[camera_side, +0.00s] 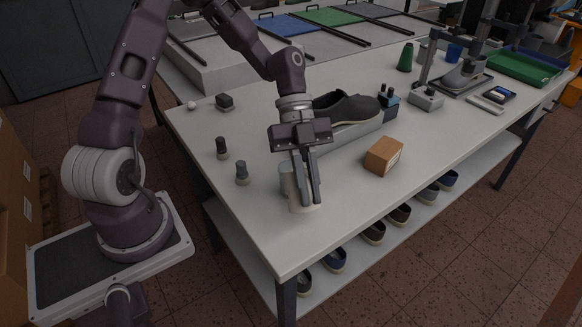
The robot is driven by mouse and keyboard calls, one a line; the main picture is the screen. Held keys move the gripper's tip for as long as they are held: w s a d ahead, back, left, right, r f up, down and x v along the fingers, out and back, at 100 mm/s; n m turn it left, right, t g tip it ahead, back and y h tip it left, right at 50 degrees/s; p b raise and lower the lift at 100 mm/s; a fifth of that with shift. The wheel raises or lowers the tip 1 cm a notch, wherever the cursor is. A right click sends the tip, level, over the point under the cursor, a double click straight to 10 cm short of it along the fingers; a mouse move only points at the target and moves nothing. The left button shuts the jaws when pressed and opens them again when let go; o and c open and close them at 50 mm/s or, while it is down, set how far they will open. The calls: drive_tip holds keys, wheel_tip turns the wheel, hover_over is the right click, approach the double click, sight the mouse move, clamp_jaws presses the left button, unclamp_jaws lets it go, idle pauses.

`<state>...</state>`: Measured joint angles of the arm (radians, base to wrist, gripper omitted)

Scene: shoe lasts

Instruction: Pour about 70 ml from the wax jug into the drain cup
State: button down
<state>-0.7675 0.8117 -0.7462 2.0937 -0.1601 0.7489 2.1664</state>
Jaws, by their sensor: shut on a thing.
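My gripper (314,203) points down over the near part of the table, its fingers shut on a pale vessel that I take to be the wax jug (292,189). The vessel has a cream body and a blue-grey patch at its upper left. The fingers hide its right part. It looks roughly upright, and I cannot tell whether its base touches the table. The wax level inside does not show. A small blue cup (454,53) stands at the far back of the table; I cannot tell whether it is the drain cup.
A cardboard box (384,156) lies right of my gripper. A dark shoe (347,107) rests on a pale block behind it. Two dark-topped pegs (222,148) stand to the left. The near table corner is clear.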

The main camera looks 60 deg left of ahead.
drive_tip(key=shift+w+a+r+g+h+p, duration=0.25)
drive_tip(key=shift+a+r+h, duration=0.3)
drive_tip(key=shift+r+h, duration=0.15)
drive_tip(key=shift+w+a+r+g+h+p, duration=0.2)
drive_tip(key=shift+a+r+g+h, duration=0.1)
drive_tip(key=shift+a+r+h, duration=0.35)
drive_tip(key=shift+w+a+r+g+h+p, duration=0.2)
drive_tip(key=shift+a+r+h, duration=0.25)
drive_tip(key=shift+r+h, duration=0.3)
idle(1.8)
drive_tip(key=d+f+y, duration=0.1)
drive_tip(key=d+f+t+y, duration=0.1)
drive_tip(key=f+y, duration=0.1)
drive_tip(key=s+d+f+y, duration=0.1)
drive_tip(key=y, duration=0.1)
drive_tip(key=shift+s+d+f+t, duration=0.1)
drive_tip(key=shift+d+f+t, duration=0.1)
drive_tip(key=shift+f+t, duration=0.15)
drive_tip(key=shift+s+d+f+t+y, duration=0.15)
drive_tip(key=shift+s+d+f+y, duration=0.05)
drive_tip(key=shift+d+f+y, duration=0.35)
drive_tip(key=shift+s+d+f+t+y, duration=0.15)
drive_tip(key=shift+s+d+f+y, duration=0.05)
drive_tip(key=shift+d+f+y, duration=0.3)
idle(0.5)
